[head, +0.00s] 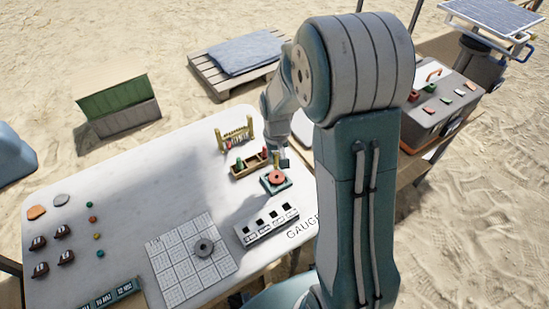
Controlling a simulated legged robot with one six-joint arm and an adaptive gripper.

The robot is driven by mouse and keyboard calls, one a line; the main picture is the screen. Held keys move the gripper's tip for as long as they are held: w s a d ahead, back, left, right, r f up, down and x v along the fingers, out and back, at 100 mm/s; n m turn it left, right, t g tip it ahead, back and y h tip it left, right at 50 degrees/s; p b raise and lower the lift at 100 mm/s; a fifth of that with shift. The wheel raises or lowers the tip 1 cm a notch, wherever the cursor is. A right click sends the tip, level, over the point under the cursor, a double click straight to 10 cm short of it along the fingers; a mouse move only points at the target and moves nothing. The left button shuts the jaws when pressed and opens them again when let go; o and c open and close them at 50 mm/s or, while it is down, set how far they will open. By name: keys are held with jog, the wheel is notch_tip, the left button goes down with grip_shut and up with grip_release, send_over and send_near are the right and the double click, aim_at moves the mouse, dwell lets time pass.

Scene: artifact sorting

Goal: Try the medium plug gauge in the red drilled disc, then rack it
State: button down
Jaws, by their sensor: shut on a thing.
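The red drilled disc (277,176) lies on a small teal block (267,186) near the table's right side. My gripper (283,161) is just above and behind the disc, partly hidden by my arm. It is shut on a small yellowish plug gauge (277,159), upright over the disc. I cannot tell whether its tip is in the hole or just above it. A wooden rack (240,175) just left of the gripper holds a green and a red-topped gauge upright.
A yellow frame (220,140) with small hanging pieces stands behind the rack. A white block (262,235) with several dark square openings is in front of the disc. The table's left-middle is clear.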

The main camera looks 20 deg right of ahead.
aim_at(277, 167)
jog(key=shift+w+d+f, duration=0.25)
jog(key=shift+w+f, duration=0.25)
jog(key=shift+f, duration=2.45)
jog(key=shift+f, duration=0.1)
dwell(0.6)
jog(key=shift+r, duration=2.5)
